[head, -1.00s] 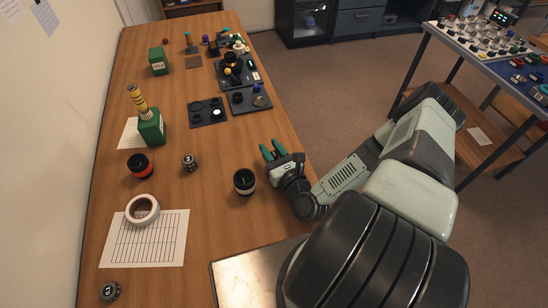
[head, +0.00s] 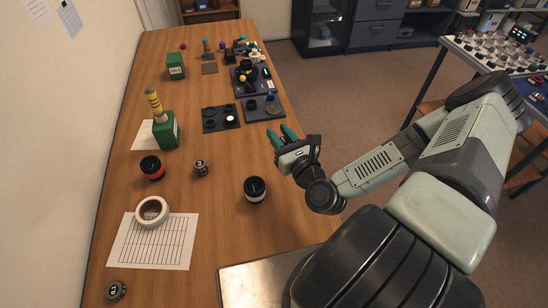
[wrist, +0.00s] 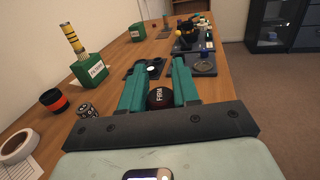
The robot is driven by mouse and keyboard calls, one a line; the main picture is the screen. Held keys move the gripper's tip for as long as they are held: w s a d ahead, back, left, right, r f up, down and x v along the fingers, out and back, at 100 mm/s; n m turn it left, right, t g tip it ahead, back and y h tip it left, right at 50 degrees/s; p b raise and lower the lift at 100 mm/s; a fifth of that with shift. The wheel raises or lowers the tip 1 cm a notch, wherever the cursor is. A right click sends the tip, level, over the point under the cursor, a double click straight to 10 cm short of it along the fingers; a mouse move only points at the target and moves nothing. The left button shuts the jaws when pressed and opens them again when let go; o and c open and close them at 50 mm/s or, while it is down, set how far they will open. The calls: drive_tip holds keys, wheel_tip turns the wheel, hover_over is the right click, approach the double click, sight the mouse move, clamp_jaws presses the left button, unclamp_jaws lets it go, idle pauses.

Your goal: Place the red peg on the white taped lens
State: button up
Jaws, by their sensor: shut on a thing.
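My gripper (head: 284,136) is above the right edge of the table, beyond the white taped lens. In the wrist view its two green fingers (wrist: 160,88) are shut on a dark, reddish-black round-ended piece (wrist: 160,98) marked "FIRM". I take this to be the red peg; most of it is hidden by the fingers, and it is not clear in the head view. The white taped lens (head: 255,189) is a black cylinder with a white band, standing upright on the table. It is nearer the head camera than the gripper, and apart from it.
A red-banded lens (head: 152,168), a small dark knob (head: 201,168) and a tape roll (head: 152,211) stand to the left. A green box (head: 166,132) and dark trays (head: 221,126) lie beyond. A small red thing (head: 183,46) is far back. Bare table surrounds the white taped lens.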

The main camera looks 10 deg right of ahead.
drive_tip(key=s+a+r+n+g+y, duration=0.4)
drive_tip(key=s+a+r+n+y, duration=0.2)
drive_tip(key=a+y, duration=0.25)
hover_over(249, 182)
drive_tip(key=shift+g, duration=0.3)
wheel_tip(249, 182, down, 5)
drive_tip(key=shift+f, duration=2.4)
drive_tip(key=shift+f, duration=0.1)
drive_tip(key=o, duration=1)
drive_tip(key=shift+o, duration=0.2)
